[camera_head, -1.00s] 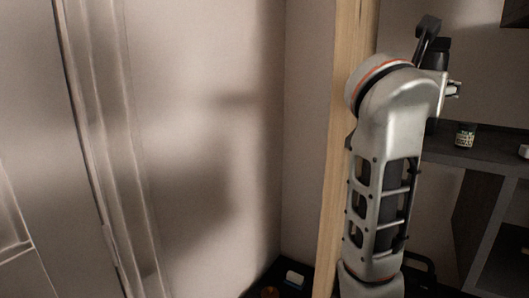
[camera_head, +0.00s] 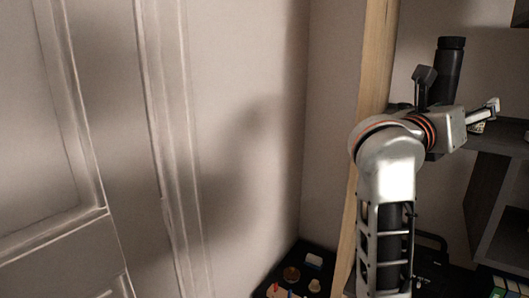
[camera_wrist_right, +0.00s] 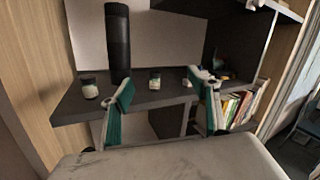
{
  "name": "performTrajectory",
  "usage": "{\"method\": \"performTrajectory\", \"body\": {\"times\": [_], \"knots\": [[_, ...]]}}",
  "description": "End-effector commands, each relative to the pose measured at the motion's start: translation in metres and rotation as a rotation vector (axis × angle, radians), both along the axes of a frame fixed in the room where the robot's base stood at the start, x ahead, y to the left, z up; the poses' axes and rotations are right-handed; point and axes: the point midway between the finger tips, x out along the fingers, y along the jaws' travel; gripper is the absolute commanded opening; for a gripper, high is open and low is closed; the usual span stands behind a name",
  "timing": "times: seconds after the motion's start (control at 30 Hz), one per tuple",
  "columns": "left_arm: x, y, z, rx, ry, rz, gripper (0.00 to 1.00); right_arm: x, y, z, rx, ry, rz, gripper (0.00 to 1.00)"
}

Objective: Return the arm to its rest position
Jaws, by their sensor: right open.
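My right arm (camera_head: 388,175) rises from the bottom right of the head view and bends at its top, with the hand pointing right. My right gripper (camera_head: 487,112) is seen from the side, in front of the shelf. In the right wrist view the two green-padded fingers of the right gripper (camera_wrist_right: 165,90) stand well apart, with nothing between them. My left gripper is not in view.
A dark shelf (camera_wrist_right: 75,108) holds a tall black cylinder (camera_wrist_right: 118,42) and small jars (camera_wrist_right: 89,88). Books (camera_wrist_right: 237,105) stand below at right. A wooden post (camera_head: 374,70) is close to the arm. A dark surface at the bottom carries small items (camera_head: 291,274). A door (camera_head: 110,110) is at left.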

Motion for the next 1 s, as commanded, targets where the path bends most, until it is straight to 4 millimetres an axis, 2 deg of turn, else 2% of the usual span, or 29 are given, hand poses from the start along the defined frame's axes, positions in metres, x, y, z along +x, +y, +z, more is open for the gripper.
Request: {"method": "performTrajectory", "body": {"times": [0.03, 0.13, 0.23, 0.37, 0.47, 0.57, 0.6, 0.77, 0.8, 0.87, 1.0], "knots": [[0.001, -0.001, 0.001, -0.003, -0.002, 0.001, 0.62, -0.004, -0.006, -0.011, -0.067, 0.036, -0.053, 0.61], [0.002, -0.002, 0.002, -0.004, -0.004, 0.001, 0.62, -0.014, -0.014, -0.026, -0.234, 0.107, -0.16, 0.61], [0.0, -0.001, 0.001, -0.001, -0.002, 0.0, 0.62, -0.022, -0.011, -0.044, -0.458, 0.204, -0.263, 0.61], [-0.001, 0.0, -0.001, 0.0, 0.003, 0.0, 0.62, -0.023, 0.015, -0.071, -0.801, 0.349, -0.347, 0.61], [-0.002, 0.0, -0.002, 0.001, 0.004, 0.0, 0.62, -0.015, 0.048, -0.105, -1.082, 0.467, -0.362, 0.61], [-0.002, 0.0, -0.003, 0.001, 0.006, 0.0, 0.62, -0.005, 0.086, -0.156, -1.369, 0.59, -0.331, 0.61], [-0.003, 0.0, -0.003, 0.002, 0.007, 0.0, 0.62, -0.002, 0.101, -0.179, -1.477, 0.636, -0.309, 0.61], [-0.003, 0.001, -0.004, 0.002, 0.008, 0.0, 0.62, 0.001, 0.148, -0.279, -1.844, 0.794, -0.184, 0.61], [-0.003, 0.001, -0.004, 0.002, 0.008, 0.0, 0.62, -0.002, 0.157, -0.306, -1.927, 0.831, -0.146, 0.61], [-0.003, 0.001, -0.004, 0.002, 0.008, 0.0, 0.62, -0.008, 0.169, -0.345, -2.043, 0.88, -0.086, 0.61], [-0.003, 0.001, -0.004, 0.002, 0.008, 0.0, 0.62, -0.033, 0.187, -0.436, -2.292, 0.987, 0.07, 0.61]]}}
